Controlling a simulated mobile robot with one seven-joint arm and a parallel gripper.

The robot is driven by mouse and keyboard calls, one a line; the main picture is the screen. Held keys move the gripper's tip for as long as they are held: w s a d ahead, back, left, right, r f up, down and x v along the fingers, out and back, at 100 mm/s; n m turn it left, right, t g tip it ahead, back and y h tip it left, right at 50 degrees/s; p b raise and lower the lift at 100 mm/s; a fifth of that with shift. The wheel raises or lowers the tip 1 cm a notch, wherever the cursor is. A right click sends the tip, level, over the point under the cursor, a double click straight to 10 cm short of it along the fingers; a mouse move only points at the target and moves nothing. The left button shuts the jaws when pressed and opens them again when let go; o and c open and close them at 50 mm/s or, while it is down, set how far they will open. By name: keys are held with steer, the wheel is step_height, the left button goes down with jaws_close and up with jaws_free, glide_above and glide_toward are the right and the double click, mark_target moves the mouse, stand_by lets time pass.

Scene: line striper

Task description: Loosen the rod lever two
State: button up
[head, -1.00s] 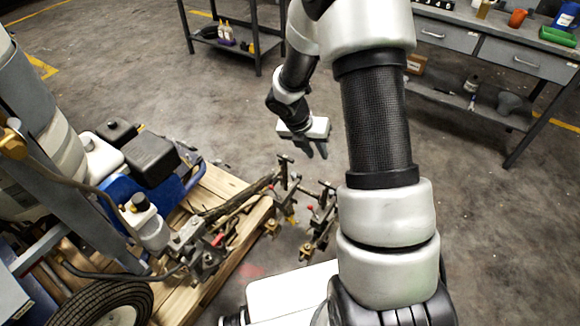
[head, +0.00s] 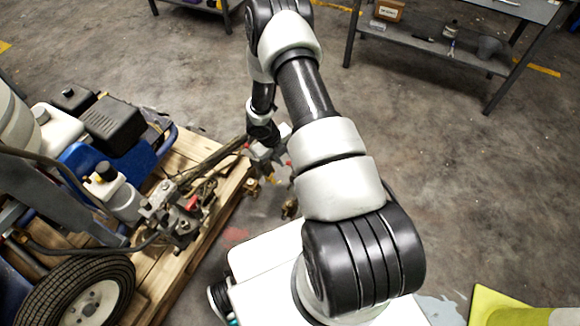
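The line striper (head: 105,150) stands at the left on a wooden pallet (head: 215,222), with its blue engine, black box and wheel in view. A rod assembly with clamps and levers (head: 258,176) sticks out from it past the pallet's right edge. Small red and brass parts show there, but I cannot tell which lever is lever two. My arm reaches over from the lower right, and its wrist (head: 262,132) is down at the assembly. My gripper's fingers are hidden or merge with the rod parts, so whether they touch a lever or are open cannot be seen.
A grey workbench (head: 510,12) with a lower shelf (head: 440,42) stands at the back right. Another metal shelf's legs (head: 226,20) show at the top. A yellow object (head: 500,305) lies at the bottom right. The concrete floor between is clear.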

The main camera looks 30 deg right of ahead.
mark_target(289, 163)
steer(key=b+x, duration=0.1)
steer(key=x, duration=0.6)
steer(key=shift+f, duration=0.1)
jaws_close()
